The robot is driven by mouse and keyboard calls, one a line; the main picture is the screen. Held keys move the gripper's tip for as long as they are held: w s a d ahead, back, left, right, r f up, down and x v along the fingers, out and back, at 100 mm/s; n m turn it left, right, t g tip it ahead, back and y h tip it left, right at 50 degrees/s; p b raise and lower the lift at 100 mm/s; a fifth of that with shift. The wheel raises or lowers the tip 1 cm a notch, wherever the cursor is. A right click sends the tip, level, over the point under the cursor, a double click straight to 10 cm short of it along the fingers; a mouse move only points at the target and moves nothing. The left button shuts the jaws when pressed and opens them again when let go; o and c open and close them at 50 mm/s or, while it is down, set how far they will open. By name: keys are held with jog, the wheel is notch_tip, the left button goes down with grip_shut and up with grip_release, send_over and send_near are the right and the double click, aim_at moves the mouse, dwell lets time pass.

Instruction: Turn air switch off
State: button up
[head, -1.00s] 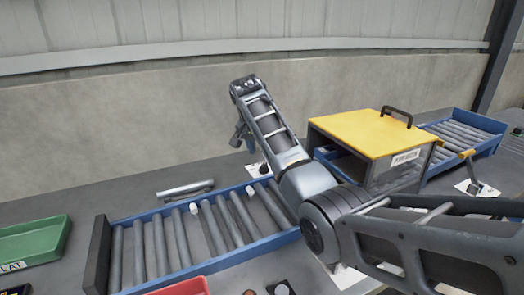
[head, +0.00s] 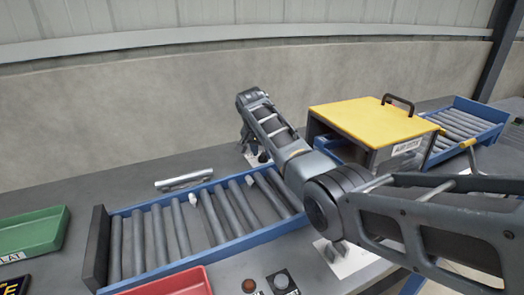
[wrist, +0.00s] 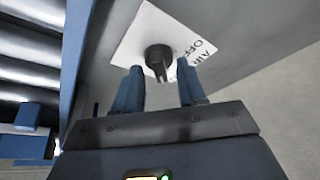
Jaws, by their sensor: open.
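The air switch (wrist: 158,55) is a dark round knob with a raised grip on a white plate (wrist: 140,35) lettered AIR and OFF in the wrist view. My gripper (wrist: 160,84) is open and empty, its two blue fingers apart and facing the knob. The knob shows in the gap just beyond the fingertips; I cannot tell whether they touch it. In the head view my gripper (head: 246,138) is at the far side of the roller conveyor, pointing down by a white plate (head: 257,158). The knob there is hidden by my arm.
The blue-sided roller conveyor (head: 200,225) runs in front of the plate. A yellow-topped box (head: 365,122) stands to the right. Loose metal bars (head: 184,180) lie to the left. Another white plate with a knob (head: 342,258) is near the front. A concrete wall (head: 130,140) is behind.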

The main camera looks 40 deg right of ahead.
grip_shut()
